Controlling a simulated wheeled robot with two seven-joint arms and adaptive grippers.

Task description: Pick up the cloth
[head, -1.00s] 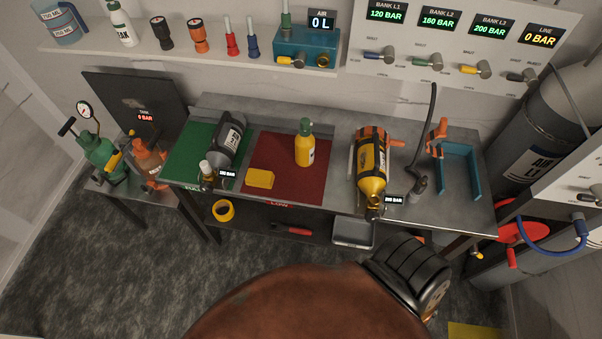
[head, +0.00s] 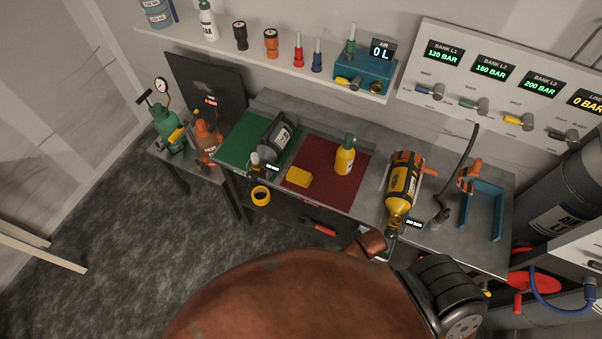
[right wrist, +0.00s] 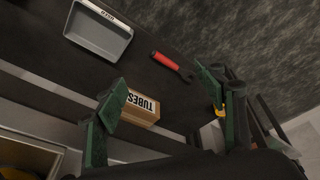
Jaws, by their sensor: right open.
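A small yellow block-like piece (head: 298,177), which looks like the folded cloth, lies on the red mat (head: 325,190) on the bench. I cannot tell its material. My right gripper (right wrist: 162,82) shows its two green-padded fingers spread apart in the right wrist view, with nothing between them. My right gripper is hidden in the head view. My left gripper is in neither view.
A yellow-green bottle (head: 345,158) stands on the red mat; a yellow cylinder (head: 402,185) lies to its right. A dark cylinder (head: 277,137) lies on the green mat (head: 238,140). On the lower shelf are a grey tray (right wrist: 98,35) and a red-handled tool (right wrist: 170,64).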

